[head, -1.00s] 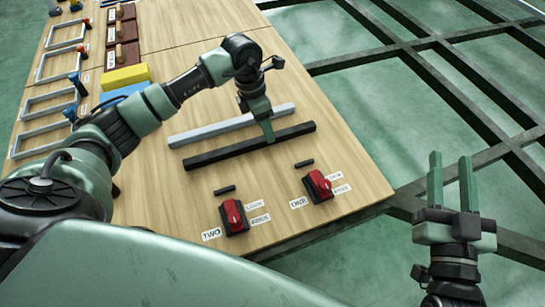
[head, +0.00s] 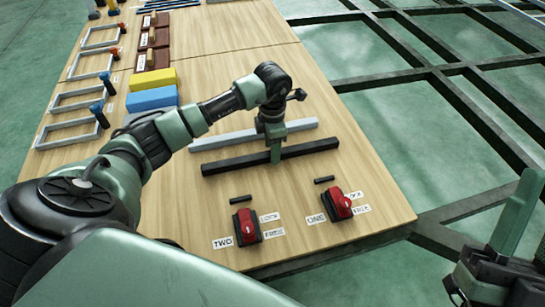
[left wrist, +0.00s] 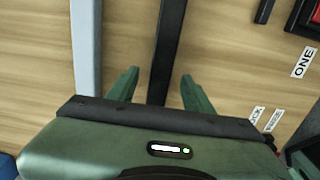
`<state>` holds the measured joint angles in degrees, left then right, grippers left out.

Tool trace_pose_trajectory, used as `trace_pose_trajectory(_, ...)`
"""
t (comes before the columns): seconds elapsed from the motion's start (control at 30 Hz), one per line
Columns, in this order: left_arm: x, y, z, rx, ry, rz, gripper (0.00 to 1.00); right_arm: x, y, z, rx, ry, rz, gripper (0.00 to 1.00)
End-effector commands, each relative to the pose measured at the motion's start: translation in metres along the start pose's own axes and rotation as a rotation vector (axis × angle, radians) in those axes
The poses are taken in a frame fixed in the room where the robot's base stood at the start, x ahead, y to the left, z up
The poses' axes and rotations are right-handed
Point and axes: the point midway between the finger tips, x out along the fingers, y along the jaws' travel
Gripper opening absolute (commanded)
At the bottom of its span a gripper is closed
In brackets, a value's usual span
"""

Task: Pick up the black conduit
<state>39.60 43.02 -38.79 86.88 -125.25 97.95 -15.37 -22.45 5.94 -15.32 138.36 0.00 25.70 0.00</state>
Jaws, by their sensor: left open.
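The black conduit (head: 230,163) is a long dark square bar lying on the wooden table. In the left wrist view the conduit (left wrist: 170,45) runs up the picture between my two green fingers, with a gap on each side. My left gripper (head: 275,153) points down over the middle of the conduit. It is open around it, as the left wrist view of the gripper (left wrist: 158,82) shows. My right gripper (head: 522,222) is at the right edge, partly cut off, with its fingers apart and away from the table.
A grey bar (head: 228,138) lies parallel behind the conduit. Two red switches, TWO (head: 246,226) and ONE (head: 341,204), sit in front. Yellow (head: 153,80) and blue (head: 151,100) blocks and grey frames (head: 75,103) stand to the left. Dark chassis beams (head: 470,112) lie right of the table.

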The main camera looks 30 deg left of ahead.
Motion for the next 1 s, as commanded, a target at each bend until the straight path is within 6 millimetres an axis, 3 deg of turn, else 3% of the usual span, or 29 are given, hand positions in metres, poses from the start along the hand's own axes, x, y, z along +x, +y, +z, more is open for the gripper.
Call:
trace_pose_trajectory(0.13,0.009,0.000,0.000,0.000,-0.001,0.000,0.51,-0.002,-0.002,-0.014,0.005,0.078,-0.002,0.36)
trace_pose_trajectory(0.4,0.010,0.000,0.000,0.001,-0.002,0.001,0.51,-0.002,-0.002,-0.018,0.005,0.093,-0.003,0.36)
trace_pose_trajectory(0.47,0.010,0.000,0.000,0.001,-0.002,0.001,0.37,-0.002,-0.002,-0.018,0.005,0.093,-0.003,0.36)
trace_pose_trajectory(0.6,0.010,0.000,0.000,0.001,-0.001,0.001,0.00,-0.002,-0.002,-0.018,0.005,0.092,-0.003,0.36)
trace_pose_trajectory(1.0,0.007,0.000,0.000,0.000,-0.002,0.001,0.00,-0.001,-0.002,-0.016,0.005,0.082,-0.003,0.36)
